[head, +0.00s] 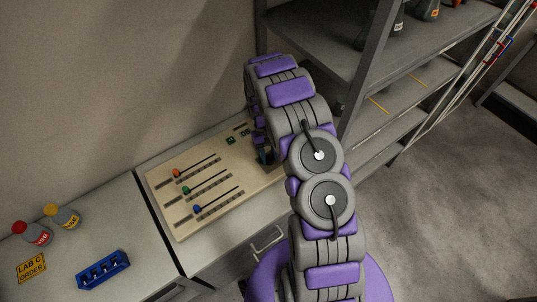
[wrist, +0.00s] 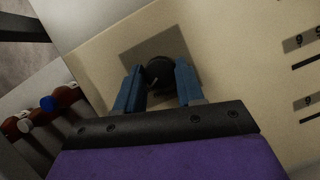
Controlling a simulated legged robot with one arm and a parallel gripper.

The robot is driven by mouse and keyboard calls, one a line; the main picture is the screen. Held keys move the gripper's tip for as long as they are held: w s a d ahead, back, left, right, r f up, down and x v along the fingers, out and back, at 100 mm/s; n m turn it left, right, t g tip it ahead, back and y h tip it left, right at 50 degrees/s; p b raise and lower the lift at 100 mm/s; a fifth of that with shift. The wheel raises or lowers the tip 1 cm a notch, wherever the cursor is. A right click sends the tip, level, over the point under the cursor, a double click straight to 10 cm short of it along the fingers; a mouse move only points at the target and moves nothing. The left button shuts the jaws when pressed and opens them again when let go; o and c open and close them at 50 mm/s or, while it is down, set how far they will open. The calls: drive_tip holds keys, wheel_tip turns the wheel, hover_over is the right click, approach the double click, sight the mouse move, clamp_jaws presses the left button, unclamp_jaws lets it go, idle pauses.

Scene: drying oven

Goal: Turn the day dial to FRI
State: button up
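The black round dial (wrist: 160,74) sits on a dark grey square plate (wrist: 150,46) on the beige panel in the wrist view. A small light mark shows near its lower left edge. No day labels can be read. My gripper (wrist: 159,80) has its two blue fingers parted, one on each side of the dial, close to its edges. I cannot tell whether they press on it. In the head view my gripper (head: 265,157) is at the right end of the beige panel (head: 162,192), and my arm hides the dial.
Bottles (head: 66,217), a yellow sign (head: 31,267) and a blue block (head: 103,270) lie on the left bench. A metal shelf (head: 330,45) stands close right of my arm.

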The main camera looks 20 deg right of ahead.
drive_tip(key=o, duration=0.4)
drive_tip(key=shift+r, duration=0.1)
drive_tip(key=v, duration=1.7)
drive_tip(key=shift+w+r+p, duration=0.1)
drive_tip(key=shift+p, duration=0.25)
